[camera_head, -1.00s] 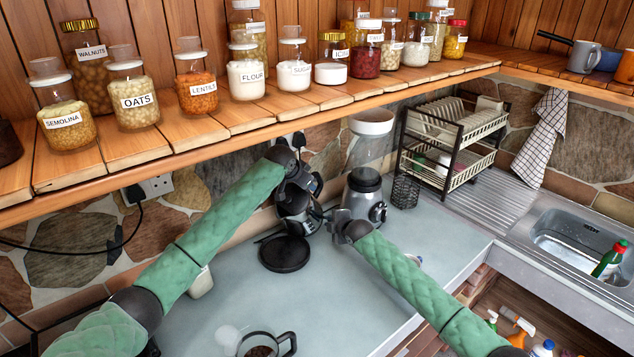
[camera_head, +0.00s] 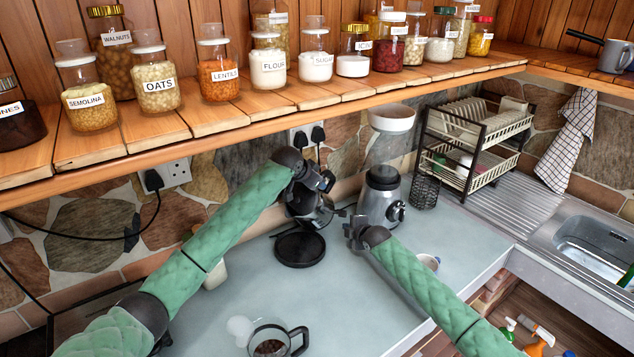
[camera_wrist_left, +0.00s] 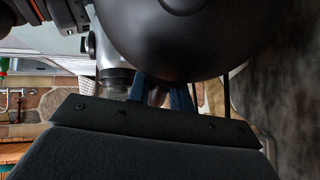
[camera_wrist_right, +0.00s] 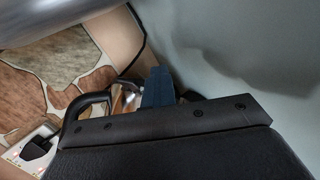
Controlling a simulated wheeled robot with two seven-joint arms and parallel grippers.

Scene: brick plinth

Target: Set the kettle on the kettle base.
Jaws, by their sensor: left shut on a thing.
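The dark kettle (camera_head: 308,203) hangs in my left gripper (camera_head: 318,182), just above and behind the kettle base in the head view. Its big round dark body fills the top of the left wrist view (camera_wrist_left: 195,40), with my left fingers shut at it. The kettle base (camera_head: 300,249) is a flat black disc on the pale worktop, with nothing on it. Whether the kettle touches the base's far edge is hard to tell. My right gripper (camera_head: 352,228) is right of the base, in front of the metal appliance; its fingers look together and empty in the right wrist view (camera_wrist_right: 157,88).
A silver blender-like appliance (camera_head: 381,200) stands right of the kettle. A glass coffee pot (camera_head: 268,345) sits at the front. A white cup (camera_head: 428,262) is beside my right arm. The jar shelf (camera_head: 250,128) overhangs the back. A dish rack (camera_head: 470,145) stands at right.

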